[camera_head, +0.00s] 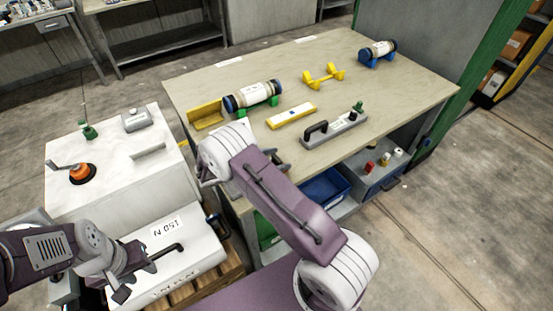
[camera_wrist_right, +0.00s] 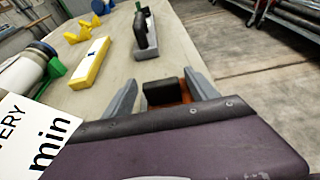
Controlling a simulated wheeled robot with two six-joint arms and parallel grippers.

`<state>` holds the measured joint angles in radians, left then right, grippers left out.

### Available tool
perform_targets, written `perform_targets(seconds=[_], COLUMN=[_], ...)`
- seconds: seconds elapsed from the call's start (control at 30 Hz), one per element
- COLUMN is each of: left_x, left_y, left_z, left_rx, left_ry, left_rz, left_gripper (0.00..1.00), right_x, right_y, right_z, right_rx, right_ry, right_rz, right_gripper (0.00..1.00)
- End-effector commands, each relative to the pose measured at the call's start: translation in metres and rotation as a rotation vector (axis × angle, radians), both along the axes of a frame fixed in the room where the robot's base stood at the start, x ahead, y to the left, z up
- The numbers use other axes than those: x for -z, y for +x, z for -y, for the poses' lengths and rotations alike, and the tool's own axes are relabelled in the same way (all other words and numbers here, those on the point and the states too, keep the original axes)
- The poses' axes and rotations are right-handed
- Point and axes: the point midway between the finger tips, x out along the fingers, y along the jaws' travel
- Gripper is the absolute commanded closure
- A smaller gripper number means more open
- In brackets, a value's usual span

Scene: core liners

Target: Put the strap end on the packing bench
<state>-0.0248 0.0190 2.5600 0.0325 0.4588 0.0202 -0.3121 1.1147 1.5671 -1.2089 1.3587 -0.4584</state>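I cannot surely identify the strap end; a small black block with orange-brown below it (camera_wrist_right: 163,93) may be it. That block sits between the fingers of my right gripper (camera_wrist_right: 160,88) in the right wrist view. Whether the fingers touch it is unclear. In the head view my own arm hides the right gripper, near the left front corner of the packing bench (camera_head: 372,118). The bench's pale top also shows in the wrist view (camera_wrist_right: 118,68). My left gripper (camera_head: 135,280) is open and empty, low beside the white box marked 150 N (camera_head: 195,250).
The bench holds labelled tubes (camera_head: 256,94) (camera_head: 377,52), a yellow bar (camera_head: 292,116), a yellow cradle (camera_head: 324,75) and a grey tool with a black handle (camera_head: 335,127). Left, a white cabinet (camera_head: 75,205) carries an orange crank reel (camera_head: 82,174).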

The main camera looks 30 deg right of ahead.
Motion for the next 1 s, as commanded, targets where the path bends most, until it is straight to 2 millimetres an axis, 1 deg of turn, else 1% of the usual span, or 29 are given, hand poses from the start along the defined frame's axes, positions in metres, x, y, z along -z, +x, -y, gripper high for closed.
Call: perform_targets(seconds=[0.1, 0.17, 0.2, 0.27, 0.5, 0.6, 0.7, 0.8, 0.9, 0.97, 1.0], left_x=[-0.001, -0.005, -0.002, 0.001, 0.009, 0.011, 0.012, 0.012, 0.012, 0.012, 0.012], left_y=[0.000, 0.000, 0.000, 0.000, 0.000, 0.000, 0.000, 0.000, 0.000, 0.000, 0.000], left_z=[0.000, 0.000, 0.000, 0.000, 0.000, 0.000, 0.000, 0.000, 0.000, 0.000, 0.000], left_rx=[0.000, 0.000, 0.000, 0.000, 0.000, 0.000, 0.000, 0.000, 0.000, 0.000, 0.000], left_ry=[0.000, 0.000, 0.000, 0.000, 0.000, 0.000, 0.000, 0.000, 0.000, 0.000, 0.000], left_rz=[0.000, 0.000, 0.000, 0.000, 0.000, 0.000, 0.000, 0.000, 0.000, 0.000, 0.000], left_gripper=[0.64, 0.64, 0.64, 0.64, 0.64, 0.64, 0.64, 0.64, 0.64, 0.64, 0.64], right_x=[-0.001, -0.006, -0.005, -0.008, -0.029, -0.036, -0.041, -0.044, -0.045, -0.044, -0.043], right_y=[0.000, 0.000, 0.000, 0.000, -0.005, -0.007, -0.008, -0.009, -0.009, -0.013, -0.020], right_z=[0.000, 0.000, -0.005, -0.016, -0.075, -0.094, -0.106, -0.112, -0.113, -0.108, -0.102], right_rx=[0.000, 0.000, -0.002, -0.004, -0.005, -0.003, -0.002, 0.000, 0.002, 0.022, 0.056], right_ry=[0.000, 0.000, 0.000, 0.001, 0.001, 0.002, 0.001, 0.000, 0.003, 0.032, 0.081], right_rz=[0.000, 0.001, 0.002, 0.003, 0.004, 0.002, 0.002, 0.000, 0.000, 0.005, 0.018], right_gripper=[0.33, 0.33, 0.33, 0.33, 0.33, 0.33, 0.33, 0.33, 0.33, 0.33, 0.33])
